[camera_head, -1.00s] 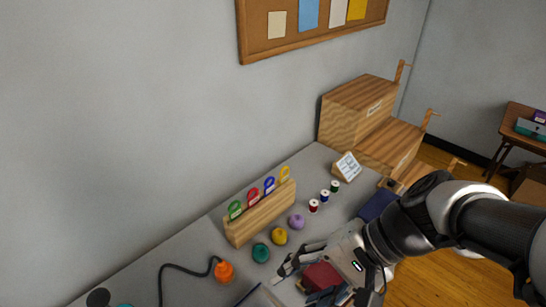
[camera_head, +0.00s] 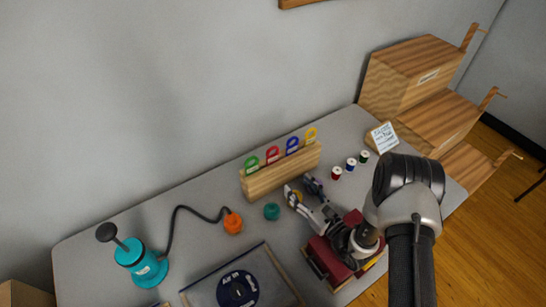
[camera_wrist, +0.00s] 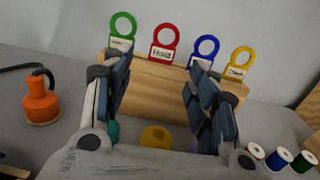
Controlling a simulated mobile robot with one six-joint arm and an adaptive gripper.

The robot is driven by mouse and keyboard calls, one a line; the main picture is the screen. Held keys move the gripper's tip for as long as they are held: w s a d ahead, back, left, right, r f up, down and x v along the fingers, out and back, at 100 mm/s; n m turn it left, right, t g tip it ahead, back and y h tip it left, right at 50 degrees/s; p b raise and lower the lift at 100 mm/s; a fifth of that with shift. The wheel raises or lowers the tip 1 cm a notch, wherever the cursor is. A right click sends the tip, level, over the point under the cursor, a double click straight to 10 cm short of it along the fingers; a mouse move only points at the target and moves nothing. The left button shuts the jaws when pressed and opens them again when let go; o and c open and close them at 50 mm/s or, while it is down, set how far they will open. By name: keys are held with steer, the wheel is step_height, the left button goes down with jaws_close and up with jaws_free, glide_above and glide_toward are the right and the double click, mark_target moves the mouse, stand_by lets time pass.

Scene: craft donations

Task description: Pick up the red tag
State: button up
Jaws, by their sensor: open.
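The red tag (camera_head: 272,154) stands upright in a wooden rack (camera_head: 262,183), second from the left, between a green tag (camera_head: 252,163) and a blue tag (camera_head: 292,146); a yellow tag (camera_head: 311,136) is at the right end. In the wrist view the red tag (camera_wrist: 164,42) has a ring top and a white label, and appears beyond and between my fingers. My gripper (camera_head: 303,188) is open and empty, in front of the rack and apart from the tags.
A teal ball (camera_head: 272,211) and a yellow ball (camera_wrist: 156,137) lie in front of the rack. Thread spools (camera_head: 351,164) and a white card (camera_head: 383,137) stand to the right. An orange nozzle (camera_head: 233,222) on a hose joins a teal pump (camera_head: 140,262) at left. A dark red box (camera_head: 325,262) sits below my gripper.

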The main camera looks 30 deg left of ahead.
steer(key=b, duration=0.2)
glide_toward(273, 157)
steer(key=x, duration=0.5)
steer(key=shift+s+a+r, duration=0.1)
steer(key=shift+a+r, duration=0.05)
steer(key=shift+b+x, duration=0.9)
steer(key=shift+x, duration=1.8)
steer(key=shift+c, duration=0.2)
steer(key=c, duration=0.5)
